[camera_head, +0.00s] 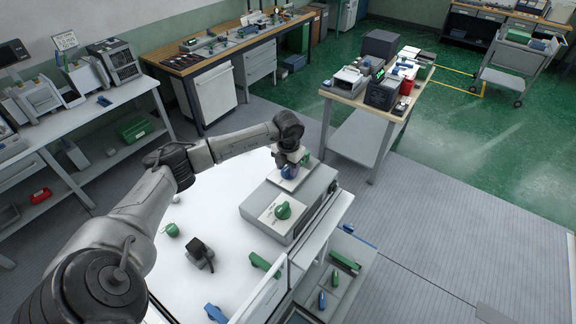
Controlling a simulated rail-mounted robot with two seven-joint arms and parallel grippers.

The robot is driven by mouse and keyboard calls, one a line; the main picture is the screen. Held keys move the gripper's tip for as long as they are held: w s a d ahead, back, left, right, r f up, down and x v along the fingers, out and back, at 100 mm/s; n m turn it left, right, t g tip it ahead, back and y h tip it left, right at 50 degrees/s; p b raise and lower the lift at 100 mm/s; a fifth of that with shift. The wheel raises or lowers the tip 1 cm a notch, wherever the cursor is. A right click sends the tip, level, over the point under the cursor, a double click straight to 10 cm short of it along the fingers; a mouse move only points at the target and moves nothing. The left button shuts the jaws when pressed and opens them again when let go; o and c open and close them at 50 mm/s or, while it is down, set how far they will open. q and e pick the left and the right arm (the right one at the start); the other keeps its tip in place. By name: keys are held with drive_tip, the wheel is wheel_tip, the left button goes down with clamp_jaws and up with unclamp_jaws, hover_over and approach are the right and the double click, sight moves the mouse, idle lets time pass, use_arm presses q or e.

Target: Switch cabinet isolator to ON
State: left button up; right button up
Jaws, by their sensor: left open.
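A grey cabinet box (270,225) stands on the white worktop, with two knobs on pale square plates on its top. The nearer knob is green (283,211); the farther one is blue (289,171). I cannot read the plate markings or tell which knob is the isolator. My left gripper (291,161) is open, reaching down over the blue knob and partly hiding it. I cannot tell whether the fingers touch it. My right gripper is out of view.
A black handled device (200,253), a small green knob (172,230) and a blue part (215,313) lie on the white worktop (220,210). An open drawer (325,285) holds green and blue parts. A loaded side table (345,95) stands behind the cabinet.

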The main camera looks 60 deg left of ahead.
use_arm(q)
drive_tip(key=shift+f, duration=0.1)
clamp_jaws()
idle(0.4)
